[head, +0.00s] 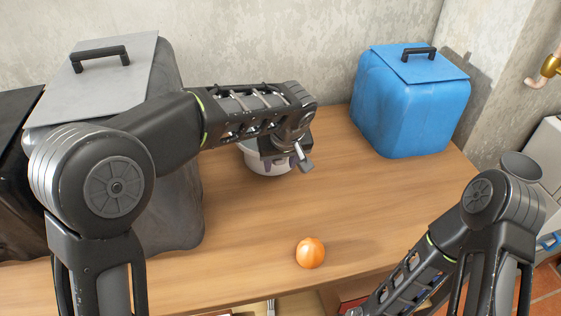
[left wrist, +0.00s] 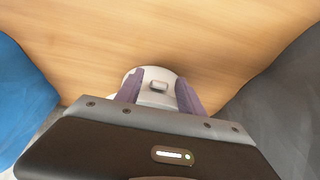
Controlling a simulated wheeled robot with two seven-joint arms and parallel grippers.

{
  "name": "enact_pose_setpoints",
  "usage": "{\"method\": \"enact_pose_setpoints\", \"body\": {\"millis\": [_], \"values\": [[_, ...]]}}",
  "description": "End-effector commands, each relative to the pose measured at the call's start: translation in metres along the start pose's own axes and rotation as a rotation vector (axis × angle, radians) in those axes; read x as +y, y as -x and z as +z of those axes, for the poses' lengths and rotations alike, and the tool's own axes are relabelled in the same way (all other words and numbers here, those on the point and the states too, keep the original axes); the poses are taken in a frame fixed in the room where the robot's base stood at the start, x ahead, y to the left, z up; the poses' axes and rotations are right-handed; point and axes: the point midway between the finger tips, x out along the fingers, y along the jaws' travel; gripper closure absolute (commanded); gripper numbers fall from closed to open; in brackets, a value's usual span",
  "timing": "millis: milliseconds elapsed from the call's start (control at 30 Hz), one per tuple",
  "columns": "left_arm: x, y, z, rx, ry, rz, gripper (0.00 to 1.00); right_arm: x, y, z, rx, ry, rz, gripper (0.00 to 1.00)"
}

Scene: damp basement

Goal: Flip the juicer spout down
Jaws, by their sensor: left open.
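The white juicer (head: 254,160) stands on the wooden table near the wall, mostly hidden behind my left arm and gripper in the head view. In the left wrist view, the juicer's pale round body (left wrist: 136,80) shows below the gripper, with a small grey spout-like piece (left wrist: 158,86) on it. My left gripper (left wrist: 159,95) is open, its two purple fingers apart on either side of that piece. In the head view my left gripper (head: 278,163) is right at the juicer; contact cannot be told. Whether the spout is up or down is unclear. My right gripper is out of view.
An orange (head: 310,253) lies near the table's front edge. A blue lidded container (head: 412,105) stands at the back right, a grey one (head: 182,190) at the left. The wooden table (head: 390,200) is clear between the orange and the blue container.

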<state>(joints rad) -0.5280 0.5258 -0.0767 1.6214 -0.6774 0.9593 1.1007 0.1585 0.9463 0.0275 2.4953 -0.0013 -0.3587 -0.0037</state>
Motion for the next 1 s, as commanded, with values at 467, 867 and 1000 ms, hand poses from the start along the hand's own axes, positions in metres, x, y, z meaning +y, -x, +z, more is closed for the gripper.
{"method": "enact_pose_setpoints", "body": {"millis": [467,867,1000], "values": [[0.0003,0.0,0.0,0.0,0.0,0.001,0.75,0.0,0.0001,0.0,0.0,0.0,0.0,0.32],[0.0003,0.0001,-0.0001,0.0,0.0,0.001,1.0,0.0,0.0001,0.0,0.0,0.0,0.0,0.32],[0.0003,0.0002,-0.0001,0.001,0.0,0.001,1.0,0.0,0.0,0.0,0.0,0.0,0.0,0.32]]}}
